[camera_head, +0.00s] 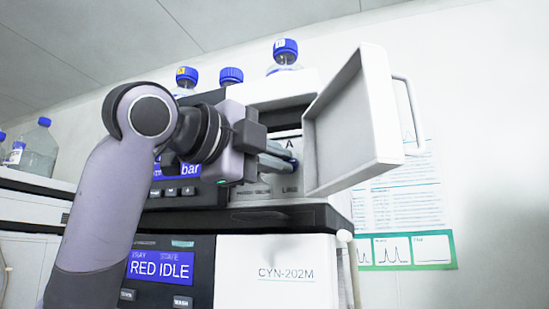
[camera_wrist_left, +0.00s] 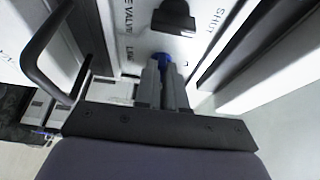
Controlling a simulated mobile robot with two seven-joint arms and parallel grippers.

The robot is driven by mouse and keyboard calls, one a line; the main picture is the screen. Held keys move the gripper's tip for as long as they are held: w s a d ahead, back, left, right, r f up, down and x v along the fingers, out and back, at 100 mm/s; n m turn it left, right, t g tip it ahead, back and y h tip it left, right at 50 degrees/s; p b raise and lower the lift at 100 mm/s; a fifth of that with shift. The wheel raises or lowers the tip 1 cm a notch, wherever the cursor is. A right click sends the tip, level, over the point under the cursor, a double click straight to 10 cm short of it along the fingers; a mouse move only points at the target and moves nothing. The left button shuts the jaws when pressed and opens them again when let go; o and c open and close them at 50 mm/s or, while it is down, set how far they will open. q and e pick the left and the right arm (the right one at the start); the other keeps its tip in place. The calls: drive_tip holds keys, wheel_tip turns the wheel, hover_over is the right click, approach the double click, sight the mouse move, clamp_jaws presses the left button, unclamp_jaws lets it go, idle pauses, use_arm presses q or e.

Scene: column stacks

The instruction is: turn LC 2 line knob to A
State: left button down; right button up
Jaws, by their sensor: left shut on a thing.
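The line knob (camera_wrist_left: 165,61) shows as a small blue part between my left gripper's fingertips in the wrist view. In the head view a bit of the blue knob (camera_head: 294,163) shows at the fingertips, inside an open white compartment of the upper unit. A letter A (camera_head: 289,143) is printed on the panel above the fingers. My left gripper (camera_head: 280,158) reaches in from the left and is shut on the knob; it also shows in the wrist view (camera_wrist_left: 164,72). The fingers hide most of the knob, so I cannot tell where it points. My right gripper is not in view.
The compartment's white door (camera_head: 350,125) stands open close right of my gripper, with a bar handle (camera_head: 408,115). A black part (camera_wrist_left: 174,17) sits on the panel near the knob. Blue-capped bottles (camera_head: 285,55) stand on top. The lower unit (camera_head: 275,270) reads CYN-202M.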

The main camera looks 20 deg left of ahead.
use_arm(q)
drive_tip(key=shift+f+n, duration=0.1)
drive_tip(key=shift+n, duration=0.2)
drive_tip(key=n+t+y+b, duration=0.1)
drive_tip(key=n+t+b, duration=0.1)
drive_tip(key=n, duration=0.4)
drive_tip(key=n+t+y+b, duration=0.2)
drive_tip(key=n+b, duration=0.1)
drive_tip(key=n, duration=0.3)
drive_tip(key=d+n+t+y+b, duration=0.1)
drive_tip(key=n+b, duration=0.1)
drive_tip(key=n, duration=0.4)
drive_tip(key=shift+s+f+t+y+b, duration=0.1)
drive_tip(key=shift+f+t+y+b, duration=0.2)
drive_tip(key=shift+t, duration=0.1)
drive_tip(key=shift+a+r+n+y, duration=0.1)
drive_tip(key=shift+n+y, duration=0.9)
drive_tip(key=shift+n, duration=1.1)
drive_tip(key=c, duration=1.6)
unclamp_jaws()
drive_tip(key=o, duration=0.4)
